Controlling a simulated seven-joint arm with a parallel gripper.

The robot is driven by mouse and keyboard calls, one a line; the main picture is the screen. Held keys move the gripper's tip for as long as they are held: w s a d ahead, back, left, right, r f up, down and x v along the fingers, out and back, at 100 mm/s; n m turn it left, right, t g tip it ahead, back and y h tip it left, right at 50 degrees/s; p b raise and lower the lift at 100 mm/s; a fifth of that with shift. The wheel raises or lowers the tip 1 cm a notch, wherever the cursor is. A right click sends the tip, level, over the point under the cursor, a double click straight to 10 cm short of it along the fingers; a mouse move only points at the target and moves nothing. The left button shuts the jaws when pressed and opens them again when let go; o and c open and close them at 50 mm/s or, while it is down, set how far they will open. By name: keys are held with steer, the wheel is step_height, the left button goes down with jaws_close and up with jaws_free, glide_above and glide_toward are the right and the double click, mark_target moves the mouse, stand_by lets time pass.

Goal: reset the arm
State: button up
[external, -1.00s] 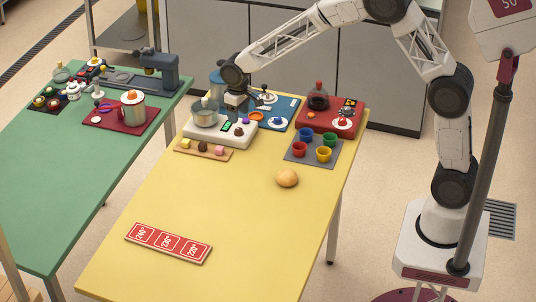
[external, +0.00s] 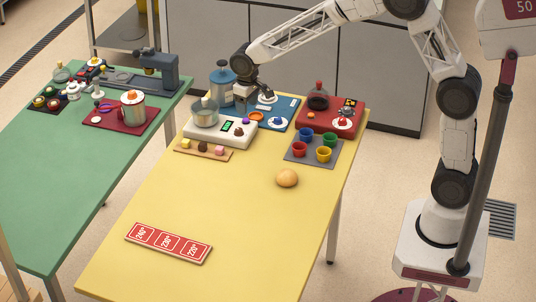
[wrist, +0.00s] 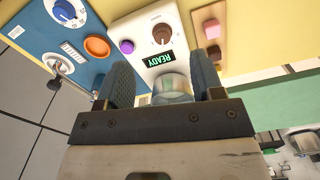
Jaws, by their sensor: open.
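My gripper (external: 259,88) is in the external view at the far end of the yellow table, above the blue machine's base and right of its blue canister. It is small there. In the wrist view my gripper (wrist: 163,76) has its two fingers spread apart with nothing held.
The blue machine (external: 222,80) stands close to my gripper. A red device (external: 318,122) and a grey mat (external: 292,158) with several cups are to the right. A bun (external: 287,178) and a red label plate (external: 168,243) lie nearer. The middle of the yellow table (external: 220,200) is clear.

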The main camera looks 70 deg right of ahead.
steer(key=s+a+r, duration=0.2)
steer(key=s+r, duration=0.3)
steer(key=s, duration=0.3)
steer(key=s+a+r+n+t, duration=0.1)
steer(key=s+r, duration=0.3)
steer(key=s, duration=0.4)
steer(key=s+a+r, duration=0.2)
steer(key=s+r, duration=0.3)
steer(key=s, duration=0.2)
steer(key=s+a+n+t, duration=0.1)
steer(key=s, duration=2.2)
steer(key=shift+a+f, duration=0.25)
steer(key=shift+a, duration=0.15)
steer(key=shift+w, duration=0.2)
